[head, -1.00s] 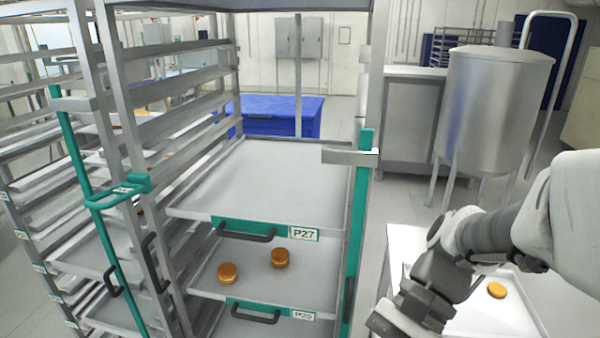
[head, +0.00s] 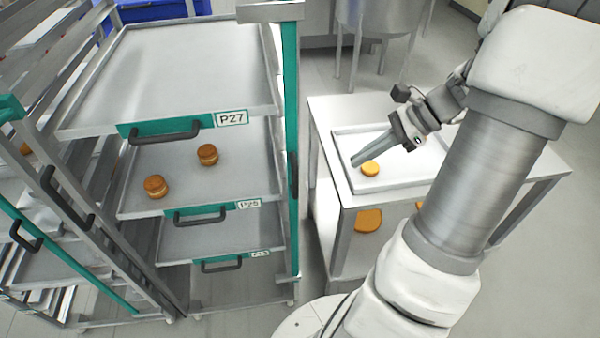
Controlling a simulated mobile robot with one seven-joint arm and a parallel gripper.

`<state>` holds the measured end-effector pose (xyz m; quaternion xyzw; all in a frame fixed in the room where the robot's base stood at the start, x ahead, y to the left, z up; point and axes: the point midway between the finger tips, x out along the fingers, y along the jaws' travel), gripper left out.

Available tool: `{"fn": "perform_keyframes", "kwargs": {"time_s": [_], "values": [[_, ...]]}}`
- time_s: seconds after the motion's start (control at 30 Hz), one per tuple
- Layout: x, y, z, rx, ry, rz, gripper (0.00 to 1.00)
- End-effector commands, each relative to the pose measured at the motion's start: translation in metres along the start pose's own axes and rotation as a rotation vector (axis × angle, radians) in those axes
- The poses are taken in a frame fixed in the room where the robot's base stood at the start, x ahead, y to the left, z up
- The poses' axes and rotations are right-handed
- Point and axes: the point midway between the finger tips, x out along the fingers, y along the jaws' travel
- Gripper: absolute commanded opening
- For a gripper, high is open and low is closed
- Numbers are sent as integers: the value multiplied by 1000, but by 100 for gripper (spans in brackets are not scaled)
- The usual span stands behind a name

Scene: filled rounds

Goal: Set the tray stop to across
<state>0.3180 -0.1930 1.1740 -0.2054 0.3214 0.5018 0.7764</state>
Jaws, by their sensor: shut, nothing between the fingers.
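A green upright bar (head: 290,110) runs down the right front post of the rack, beside the tray fronts; it looks like the tray stop. A metal plate (head: 270,11) is at its upper end and a dark grip (head: 293,178) is lower on it. Nothing green from it lies over the fronts of the trays labelled P27 (head: 165,70) and P25 (head: 130,205). My gripper (head: 357,161) is shut and empty, over the side table to the right of the rack, apart from the bar. Its fingertips are close to a yellow round.
The side table (head: 335,110) carries a tray (head: 410,182) with the yellow round (head: 370,168). Two filled rounds (head: 156,187) sit on the P25 tray. A second rack with a green bar (head: 70,250) stands at left. Floor shows between rack and table.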

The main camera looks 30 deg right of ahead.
Motion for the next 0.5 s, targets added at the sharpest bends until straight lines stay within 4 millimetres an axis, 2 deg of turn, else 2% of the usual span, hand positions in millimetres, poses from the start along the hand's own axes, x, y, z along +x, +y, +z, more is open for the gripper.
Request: {"fn": "perform_keyframes", "kwargs": {"time_s": [0.13,0.5], "values": [[-6,-6,-13,31,2,-36,0],[-6,-7,-14,35,3,-40,0]]}}
